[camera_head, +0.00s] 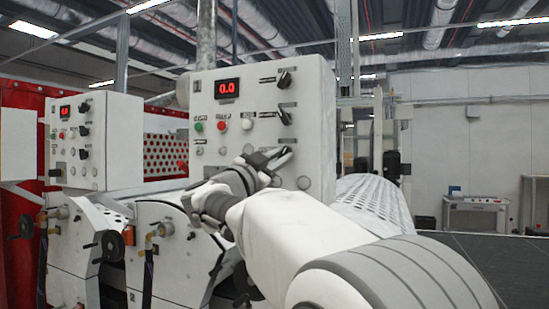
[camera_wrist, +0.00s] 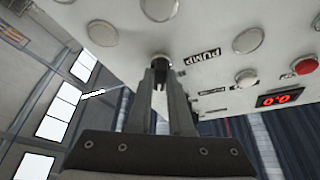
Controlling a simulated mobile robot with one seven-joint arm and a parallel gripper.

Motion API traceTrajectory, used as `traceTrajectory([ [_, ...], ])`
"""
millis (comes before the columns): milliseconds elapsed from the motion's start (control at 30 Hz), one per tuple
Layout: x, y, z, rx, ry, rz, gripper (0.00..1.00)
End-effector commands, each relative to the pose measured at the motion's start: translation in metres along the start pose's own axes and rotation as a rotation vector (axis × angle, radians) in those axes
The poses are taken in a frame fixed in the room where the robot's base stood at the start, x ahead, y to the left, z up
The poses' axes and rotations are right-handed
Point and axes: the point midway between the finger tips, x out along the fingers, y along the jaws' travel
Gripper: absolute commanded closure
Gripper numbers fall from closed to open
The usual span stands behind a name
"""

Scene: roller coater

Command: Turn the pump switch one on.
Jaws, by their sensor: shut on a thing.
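The white control panel (camera_head: 205,95) stands ahead with a red 0.0 display (camera_head: 227,89). My gripper (camera_head: 274,156) reaches the lower right part of the panel face. In the wrist view, my gripper (camera_wrist: 162,70) is shut on a small pump switch (camera_wrist: 159,58), a knob with a silver base beside the PUMP label (camera_wrist: 202,57). The fingers hide most of this knob, so its turn angle cannot be told. In the head view my gripper and arm cover that spot.
Two black selector knobs (camera_head: 285,79) sit higher on the panel at right. Green (camera_head: 198,127) and red (camera_head: 222,126) buttons are at its left. A second panel (camera_head: 110,125) stands farther left. A perforated roller (camera_head: 370,195) lies right of my arm.

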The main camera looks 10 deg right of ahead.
Motion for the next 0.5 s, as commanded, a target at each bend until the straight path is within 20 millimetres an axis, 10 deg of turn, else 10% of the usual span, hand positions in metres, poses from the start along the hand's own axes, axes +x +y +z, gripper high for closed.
traceTrajectory([
  [67, -0.0001, 0.0002, 0.0000, 0.002, 0.000, 0.001, 1.00],
  [100, -0.0001, 0.0002, 0.0000, 0.002, 0.000, 0.001, 0.80],
  [267, -0.0001, 0.0002, -0.0001, 0.001, 0.000, 0.001, 0.51],
  [500, -0.0001, 0.0001, -0.0001, 0.000, 0.000, 0.000, 0.51],
])
